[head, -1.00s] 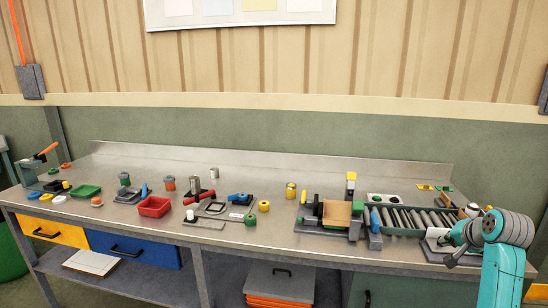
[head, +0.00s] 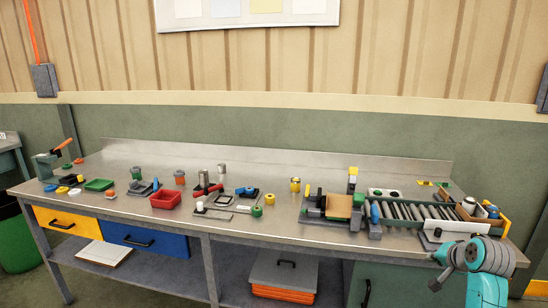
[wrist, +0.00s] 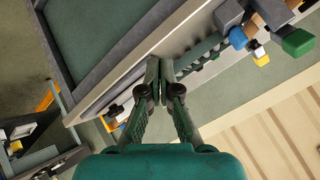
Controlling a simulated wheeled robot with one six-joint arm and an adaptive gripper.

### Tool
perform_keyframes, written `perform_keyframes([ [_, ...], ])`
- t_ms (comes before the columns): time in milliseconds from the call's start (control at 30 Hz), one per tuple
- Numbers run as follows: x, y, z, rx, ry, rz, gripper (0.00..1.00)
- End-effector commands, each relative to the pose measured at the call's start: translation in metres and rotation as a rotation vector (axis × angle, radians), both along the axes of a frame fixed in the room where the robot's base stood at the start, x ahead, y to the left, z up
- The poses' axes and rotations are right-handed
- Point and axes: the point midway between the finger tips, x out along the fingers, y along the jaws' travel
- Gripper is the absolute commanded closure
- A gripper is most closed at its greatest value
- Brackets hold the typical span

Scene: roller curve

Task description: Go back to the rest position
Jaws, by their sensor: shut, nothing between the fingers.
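My gripper (wrist: 160,72) points away from the wrist in the wrist view, with its fingers together and nothing between them. In the head view my teal arm is at the lower right, and the dark gripper (head: 437,283) shows at its left side, in front of the bench's front edge and below the bench top. The roller curve (head: 410,213) lies on the right part of the bench (head: 300,166), behind my arm. In the wrist view part of the bench and its items appear tilted.
Beside the rollers stands a fixture with a tan block (head: 338,206). A red tray (head: 165,200), a green tray (head: 99,185) and several small parts spread leftward. Yellow (head: 60,222) and blue (head: 146,239) drawers are under the bench. A green bin (head: 16,240) stands at far left.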

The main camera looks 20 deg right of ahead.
Motion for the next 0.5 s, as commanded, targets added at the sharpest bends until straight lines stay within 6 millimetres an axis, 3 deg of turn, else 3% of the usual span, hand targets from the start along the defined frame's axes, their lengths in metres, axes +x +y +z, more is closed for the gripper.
perform_keyframes([
  [267, 0.003, 0.057, -0.064, -0.043, -0.015, 0.054, 1.00],
  [500, -0.011, 0.133, -0.132, -0.116, -0.039, 0.128, 1.00],
])
